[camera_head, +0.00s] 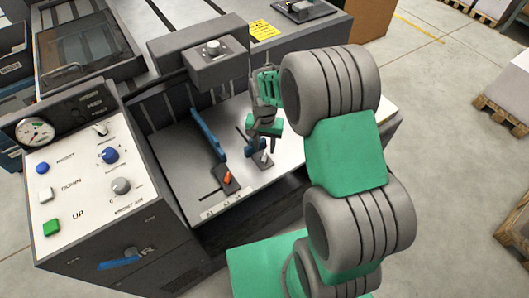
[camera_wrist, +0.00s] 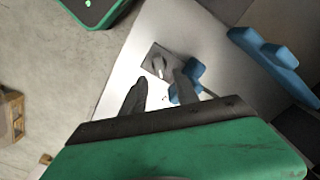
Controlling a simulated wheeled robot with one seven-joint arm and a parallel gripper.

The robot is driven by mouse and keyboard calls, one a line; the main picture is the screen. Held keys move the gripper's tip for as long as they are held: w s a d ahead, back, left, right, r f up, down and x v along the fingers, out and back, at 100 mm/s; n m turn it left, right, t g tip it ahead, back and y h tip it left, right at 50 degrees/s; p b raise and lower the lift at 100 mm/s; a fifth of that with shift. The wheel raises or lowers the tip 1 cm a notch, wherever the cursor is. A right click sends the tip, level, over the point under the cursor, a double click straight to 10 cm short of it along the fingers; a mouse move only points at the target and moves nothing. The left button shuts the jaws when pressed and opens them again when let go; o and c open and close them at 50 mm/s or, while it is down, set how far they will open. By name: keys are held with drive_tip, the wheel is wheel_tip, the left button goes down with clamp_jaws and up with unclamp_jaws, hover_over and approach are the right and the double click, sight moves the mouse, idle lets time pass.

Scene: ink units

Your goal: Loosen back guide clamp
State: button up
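A small dark clamp with a pale grey lever (camera_head: 264,157) sits on the grey feed table beside a small blue guide (camera_head: 250,148). In the wrist view, this clamp's lever (camera_wrist: 158,67) shows just beyond my fingertips, with the small blue guide (camera_wrist: 196,72) to its right, partly hidden by a finger. My gripper (camera_head: 262,138) is above and behind the clamp in the head view. In the wrist view, my gripper (camera_wrist: 160,86) has its fingers apart with nothing between them. A second clamp with an orange lever (camera_head: 228,177) lies nearer the table's front edge.
A long blue guide (camera_head: 208,135) stands upright on the table to the left; it also shows in the wrist view (camera_wrist: 274,55). A control panel (camera_head: 85,160) stands at left. A grey box with a knob (camera_head: 205,62) overhangs the table's back.

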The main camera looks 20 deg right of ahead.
sight(264, 154)
wheel_tip(264, 154, down, 4)
drive_tip(key=shift+r, duration=0.1)
clamp_jaws()
idle(0.4)
